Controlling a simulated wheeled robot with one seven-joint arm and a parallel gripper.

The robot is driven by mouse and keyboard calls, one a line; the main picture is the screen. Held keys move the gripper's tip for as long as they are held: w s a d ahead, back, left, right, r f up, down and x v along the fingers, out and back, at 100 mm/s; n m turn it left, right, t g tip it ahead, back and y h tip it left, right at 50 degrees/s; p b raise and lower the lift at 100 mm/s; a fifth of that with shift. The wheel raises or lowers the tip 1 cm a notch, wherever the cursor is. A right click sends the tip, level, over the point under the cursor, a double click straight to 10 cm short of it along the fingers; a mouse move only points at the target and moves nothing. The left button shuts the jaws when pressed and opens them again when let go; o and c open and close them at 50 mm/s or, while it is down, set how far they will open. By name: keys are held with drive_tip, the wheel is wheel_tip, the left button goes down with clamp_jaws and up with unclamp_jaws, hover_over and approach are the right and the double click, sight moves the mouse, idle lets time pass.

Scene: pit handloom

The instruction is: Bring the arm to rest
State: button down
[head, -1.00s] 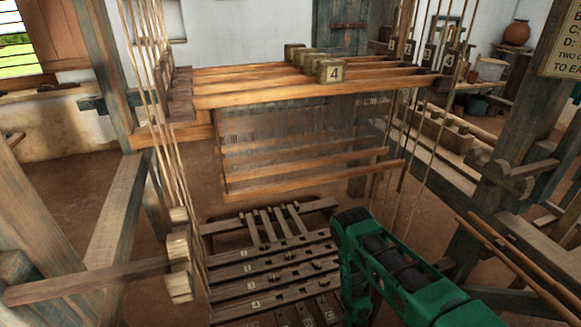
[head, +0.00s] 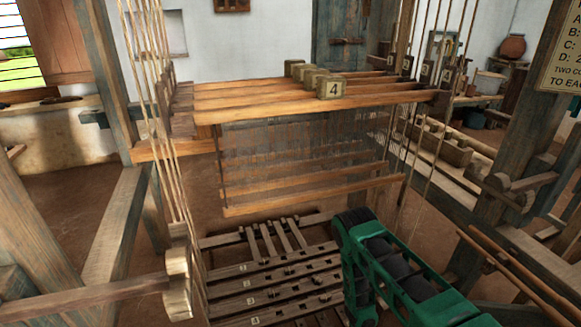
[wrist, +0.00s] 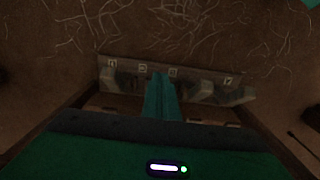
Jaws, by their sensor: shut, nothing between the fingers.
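My green arm (head: 385,265) reaches in from the bottom right of the head view, over the right part of the dark slatted wooden frame (head: 283,284) with numbered bars. My gripper is hidden in the head view. In the wrist view my gripper (wrist: 161,85) shows as teal fingers closed together, with nothing between them. Beyond the fingertips in that view lies a dim wooden bar (wrist: 205,88) with small numbered labels. I cannot tell whether the fingers touch it; the picture is dark.
The loom's shafts (head: 300,100), with numbered blocks on top, hang ahead over the heddles (head: 290,148). Hanging cords (head: 165,140) run at the left. A thick post (head: 500,170) stands at the right, with two thin rods (head: 520,272) near it. Brown earth floor surrounds the loom.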

drive_tip(key=w+d+r+m, duration=0.1)
drive_tip(key=w+d+r, duration=0.25)
drive_tip(key=r, duration=0.75)
drive_tip(key=w+d+r+m+h, duration=0.1)
drive_tip(key=w+d+r, duration=0.3)
drive_tip(key=r, duration=0.8)
drive_tip(key=w+d+r+m, duration=0.1)
drive_tip(key=w+d+r, duration=0.3)
drive_tip(key=r, duration=0.7)
drive_tip(key=s+d+r+m, duration=0.1)
drive_tip(key=s+d+r, duration=0.25)
drive_tip(key=r, duration=0.65)
drive_tip(key=s+d+r+m, duration=0.2)
drive_tip(key=s+r, duration=0.3)
drive_tip(key=r, duration=0.5)
drive_tip(key=s+d+r+m, duration=0.1)
drive_tip(key=s+d+r, duration=0.3)
drive_tip(key=r, duration=0.6)
drive_tip(key=s+r+m, duration=0.1)
drive_tip(key=s+r, duration=0.1)
drive_tip(key=s, duration=0.4)
drive_tip(key=s+a+r+m, duration=0.1)
drive_tip(key=s+r, duration=0.2)
drive_tip(key=s, duration=0.4)
drive_tip(key=s+a+r+m+y, duration=0.1)
drive_tip(key=s+r, duration=0.2)
drive_tip(key=s, duration=0.3)
drive_tip(key=shift+s+a+r, duration=0.2)
drive_tip(key=shift+s+a, duration=0.05)
drive_tip(key=shift+s, duration=0.05)
